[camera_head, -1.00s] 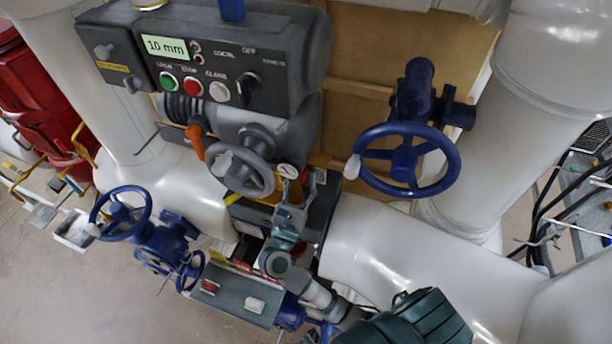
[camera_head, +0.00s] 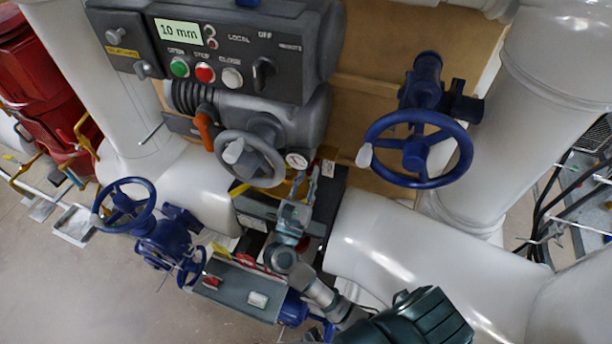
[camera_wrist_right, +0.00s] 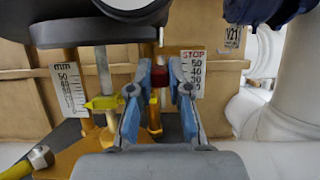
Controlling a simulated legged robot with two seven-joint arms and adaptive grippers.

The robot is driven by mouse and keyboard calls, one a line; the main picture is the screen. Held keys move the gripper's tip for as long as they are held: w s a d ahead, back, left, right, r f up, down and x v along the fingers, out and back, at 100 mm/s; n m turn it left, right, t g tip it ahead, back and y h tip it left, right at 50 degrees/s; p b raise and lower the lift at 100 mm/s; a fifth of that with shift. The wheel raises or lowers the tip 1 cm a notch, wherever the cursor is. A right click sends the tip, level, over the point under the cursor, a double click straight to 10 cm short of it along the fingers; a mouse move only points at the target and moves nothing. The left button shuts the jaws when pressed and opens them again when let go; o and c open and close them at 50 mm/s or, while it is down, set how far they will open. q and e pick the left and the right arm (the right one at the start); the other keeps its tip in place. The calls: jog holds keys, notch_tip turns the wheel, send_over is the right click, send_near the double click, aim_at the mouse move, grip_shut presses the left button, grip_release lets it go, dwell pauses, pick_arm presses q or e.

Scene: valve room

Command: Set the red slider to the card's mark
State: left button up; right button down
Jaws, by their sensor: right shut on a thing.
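The card (camera_head: 178,33) on the dark control box reads "10 mm" in the head view. The red slider (camera_wrist_right: 159,76) shows in the right wrist view, between the blue-padded fingertips of my right gripper (camera_wrist_right: 160,70), which is shut on it. It sits just left of a white scale (camera_wrist_right: 193,72) headed "STOP" with 50, 40 and 30 visible; the lower marks are hidden by the finger. In the head view my right gripper (camera_head: 305,185) reaches up under the grey handwheel, and the slider is hidden there. My left gripper is not in view.
A second scale marked mm (camera_wrist_right: 69,90) stands at left with a yellow pointer (camera_wrist_right: 103,102) near it. A grey handwheel (camera_head: 250,158), a round gauge (camera_head: 297,160) and a blue handwheel (camera_head: 417,149) crowd the area. White pipes (camera_head: 430,250) flank it.

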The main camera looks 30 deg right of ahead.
jog(key=shift+d, duration=0.1)
jog(key=c, duration=1.1)
grip_release()
jog(key=shift+w, duration=0.1)
jog(key=shift+w+d+f, duration=0.15)
jog(key=shift+d, duration=0.1)
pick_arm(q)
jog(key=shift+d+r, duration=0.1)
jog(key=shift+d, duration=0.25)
pick_arm(e)
jog(key=v, duration=1.2)
jog(key=shift+w, duration=0.1)
jog(key=shift+a, duration=0.1)
